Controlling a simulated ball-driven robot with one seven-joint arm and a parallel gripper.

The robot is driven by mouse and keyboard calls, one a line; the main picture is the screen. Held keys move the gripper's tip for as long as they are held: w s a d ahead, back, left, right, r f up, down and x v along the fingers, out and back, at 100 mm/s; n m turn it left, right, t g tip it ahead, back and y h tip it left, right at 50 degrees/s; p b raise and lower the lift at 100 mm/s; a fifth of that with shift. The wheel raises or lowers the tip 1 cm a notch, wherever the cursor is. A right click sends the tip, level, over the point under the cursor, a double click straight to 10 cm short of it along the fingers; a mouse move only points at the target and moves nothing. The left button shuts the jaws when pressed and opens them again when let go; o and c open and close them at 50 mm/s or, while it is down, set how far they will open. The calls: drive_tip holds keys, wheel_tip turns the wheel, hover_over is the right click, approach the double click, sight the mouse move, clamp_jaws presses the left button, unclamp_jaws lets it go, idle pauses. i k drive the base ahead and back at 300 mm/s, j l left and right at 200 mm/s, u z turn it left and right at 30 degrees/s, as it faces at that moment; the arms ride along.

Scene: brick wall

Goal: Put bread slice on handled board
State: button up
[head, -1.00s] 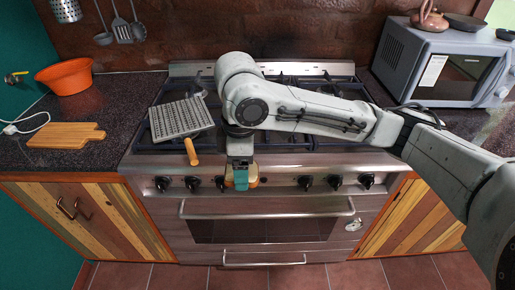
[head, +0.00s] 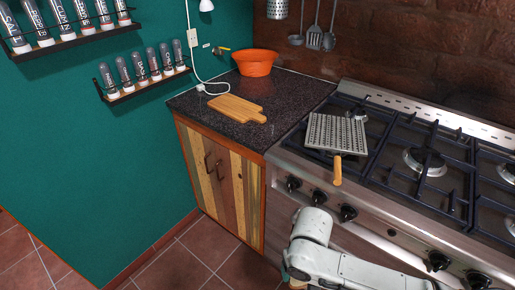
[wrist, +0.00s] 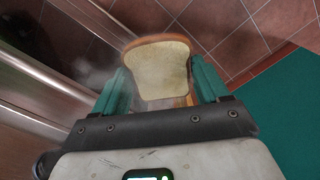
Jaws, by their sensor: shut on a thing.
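The bread slice (wrist: 160,70) is pale with a brown crust and sits between the two green fingers of my gripper (wrist: 160,85) in the wrist view. My gripper is shut on it and holds it above the tiled floor. In the head view my arm is at the bottom, in front of the stove, and the gripper and slice are mostly hidden at the lower edge. The wooden handled board (head: 232,108) lies on the dark counter at the left of the stove, its top bare. The board is up and left of my arm.
An orange bowl (head: 256,63) stands on the counter behind the board. A white cable (head: 198,75) runs beside the board. A grill pan (head: 337,133) with a wooden handle rests on the stove (head: 410,165). Spice racks (head: 145,85) hang on the green wall.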

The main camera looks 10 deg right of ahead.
sight(234, 105)
drive_tip(key=i+j, duration=1.05)
drive_tip(key=j, duration=0.25)
